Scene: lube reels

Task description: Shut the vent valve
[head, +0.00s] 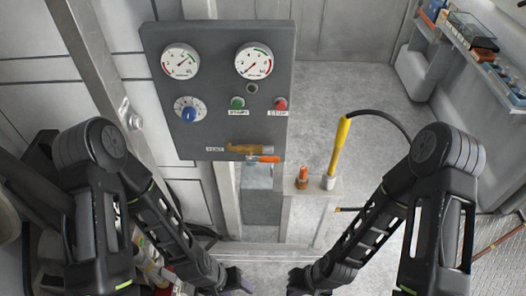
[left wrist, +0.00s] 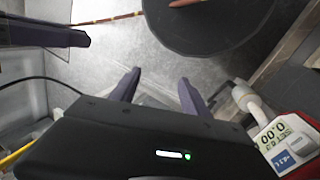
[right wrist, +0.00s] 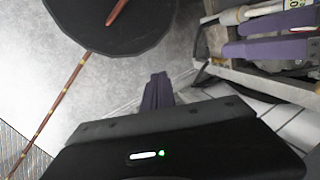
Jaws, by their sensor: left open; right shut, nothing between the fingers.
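The valve shows in neither wrist view.
The grey panel (head: 216,88) carries two gauges, a blue knob (head: 189,115), a green button (head: 237,102) and a red button (head: 280,104). A yellow-handled tool (head: 340,145) with a black hose and an orange-capped item (head: 302,177) stand on a ledge right of the valve.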

